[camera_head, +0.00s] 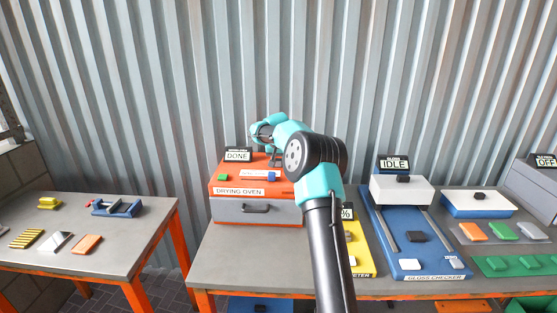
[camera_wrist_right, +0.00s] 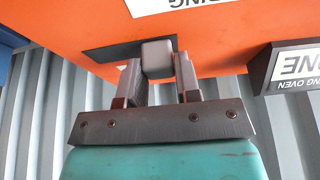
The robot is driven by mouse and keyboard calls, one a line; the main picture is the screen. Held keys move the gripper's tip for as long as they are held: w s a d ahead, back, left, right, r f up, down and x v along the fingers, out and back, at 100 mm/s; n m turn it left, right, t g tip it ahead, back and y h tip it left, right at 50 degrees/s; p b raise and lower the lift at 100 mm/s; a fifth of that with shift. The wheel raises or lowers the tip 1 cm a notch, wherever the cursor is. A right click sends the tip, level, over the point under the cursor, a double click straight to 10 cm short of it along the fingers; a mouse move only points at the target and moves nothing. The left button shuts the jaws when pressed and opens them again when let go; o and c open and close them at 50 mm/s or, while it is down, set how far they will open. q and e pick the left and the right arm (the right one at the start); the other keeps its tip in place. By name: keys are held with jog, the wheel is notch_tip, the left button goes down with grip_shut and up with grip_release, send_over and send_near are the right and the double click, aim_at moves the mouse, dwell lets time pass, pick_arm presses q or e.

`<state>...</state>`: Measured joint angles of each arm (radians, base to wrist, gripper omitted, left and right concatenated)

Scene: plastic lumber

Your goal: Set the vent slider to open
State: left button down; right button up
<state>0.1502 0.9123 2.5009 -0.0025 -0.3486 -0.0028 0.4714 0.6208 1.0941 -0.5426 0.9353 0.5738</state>
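The drying oven (camera_head: 228,190) is an orange box with a grey drawer front, standing on the right-hand table's left end. In the right wrist view its orange surface (camera_wrist_right: 225,45) has a dark slot (camera_wrist_right: 105,52) with a grey block-shaped knob, the vent slider (camera_wrist_right: 157,58), at one end. My right gripper (camera_wrist_right: 158,72) has one finger on each side of this knob, and both fingertips appear to touch it. In the head view my right gripper (camera_head: 275,161) is over the oven's top, partly hidden by my own arm. My left gripper is not in view.
A DONE sign (camera_head: 238,155) stands at the oven's back left; green and blue buttons (camera_head: 223,177) sit on its top. A yellow meter (camera_head: 358,250) and blue gloss checker (camera_head: 400,225) stand to the right. The left table (camera_head: 60,215) holds small parts.

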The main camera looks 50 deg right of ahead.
grip_shut()
jog(key=shift+s+d, duration=1.4)
jog(key=shift+s, duration=0.25)
jog(key=o, duration=0.5)
grip_release()
jog(key=shift+s+d, duration=0.1)
jog(key=shift+s, duration=0.05)
jog(key=shift+r, duration=0.1)
jog(key=v, duration=1.7)
jog(key=shift+r, duration=0.1)
